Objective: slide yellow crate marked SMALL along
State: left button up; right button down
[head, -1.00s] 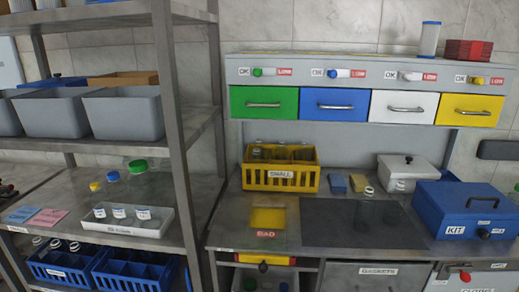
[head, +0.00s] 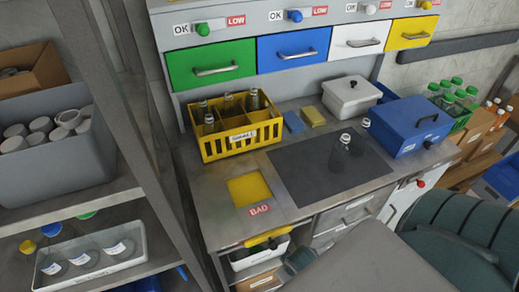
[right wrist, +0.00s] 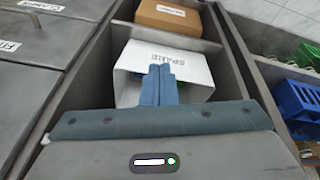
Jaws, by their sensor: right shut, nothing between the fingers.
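The yellow crate (head: 247,148) marked SMALL stands upright on the metal bench below the green drawer. Several bottles stand in its compartments. No gripper touches it. My right gripper is low in front of the bench; in the right wrist view its two blue fingers (right wrist: 158,84) are together and empty, in front of a white box (right wrist: 187,58) marked SPARE. My left gripper is not in view.
The bench carries a yellow BAD square (head: 249,190), a dark mat (head: 310,180) with clear bottles, blue and yellow blocks, a white lidded box (head: 351,95) and a blue KIT box (head: 408,128). A shelf post (head: 150,120) stands left. Bench around the BAD square is bare.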

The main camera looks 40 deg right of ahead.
notch_tip(320, 180, up, 16)
jog(key=w+p, duration=0.1)
jog(key=p, duration=0.3)
jog(key=shift+t, duration=0.4)
jog(key=w+r, duration=0.1)
jog(key=w, duration=0.2)
jog(key=w+d+r, duration=0.1)
jog(key=w, duration=0.3)
jog(key=w+d+r, duration=0.1)
jog(key=w+r, duration=0.1)
jog(key=w, duration=0.2)
jog(key=shift+w+d, duration=0.15)
jog(key=shift+w, duration=0.05)
jog(key=w+d+r+m+p, duration=0.1)
jog(key=w+d+r, duration=0.3)
jog(key=w+r, duration=0.4)
jog(key=w+d+r+m, duration=0.1)
jog(key=w+d+r, duration=0.45)
jog(key=r, duration=0.45)
jog(key=w+d+r+m+p, duration=0.1)
jog(key=w+d+r+m, duration=0.15)
jog(key=w+r, duration=0.55)
jog(key=d+p+x, duration=0.1)
jog(key=x, duration=1.8)
jog(key=shift+s+n, duration=0.25)
jog(key=shift+n, duration=0.2)
jog(key=shift+d+f, duration=0.1)
